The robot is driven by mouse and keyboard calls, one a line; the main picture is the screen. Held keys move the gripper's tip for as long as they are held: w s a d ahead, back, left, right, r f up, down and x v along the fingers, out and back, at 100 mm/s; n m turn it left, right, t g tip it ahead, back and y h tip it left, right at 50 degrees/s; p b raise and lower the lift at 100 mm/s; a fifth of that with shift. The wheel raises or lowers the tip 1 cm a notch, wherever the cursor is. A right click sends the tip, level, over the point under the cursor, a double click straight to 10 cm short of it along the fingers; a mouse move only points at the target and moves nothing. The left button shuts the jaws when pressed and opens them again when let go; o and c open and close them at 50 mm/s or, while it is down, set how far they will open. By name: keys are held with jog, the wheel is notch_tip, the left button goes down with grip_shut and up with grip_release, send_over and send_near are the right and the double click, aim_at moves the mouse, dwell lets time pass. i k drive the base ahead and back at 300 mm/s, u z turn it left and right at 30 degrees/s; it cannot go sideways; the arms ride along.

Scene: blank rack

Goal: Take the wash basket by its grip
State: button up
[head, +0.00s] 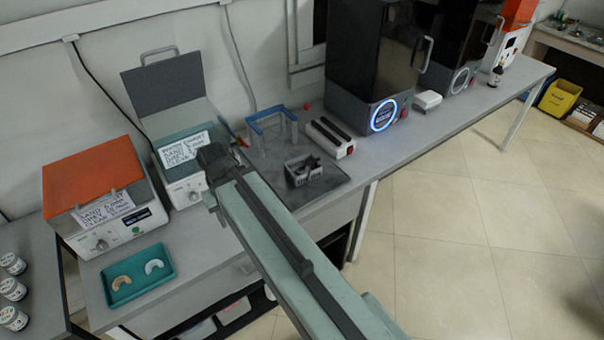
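A small grey basket (304,172), which looks like the wash basket, sits on a dark grey mat on the bench, right of my arm's far end. A dark raised part shows on its top; I cannot make out the grip's exact shape. My gripper (212,156) is at the far end of my arm, left of the basket and apart from it, in front of the open machine. Its fingers are dark and too small to tell whether they are open or shut. I see nothing clearly held.
A blue frame (272,118) stands behind the basket, with a white power strip (331,138) to the right. An open-lidded machine (180,130) and an orange-lidded machine (100,200) stand left. A teal tray (137,275) with two arch-shaped pieces lies front left. Dark-windowed machines (370,60) stand right.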

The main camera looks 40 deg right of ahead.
aim_at(305, 164)
jog(key=u, duration=2.95)
jog(key=k, duration=1.1)
jog(key=z, duration=0.65)
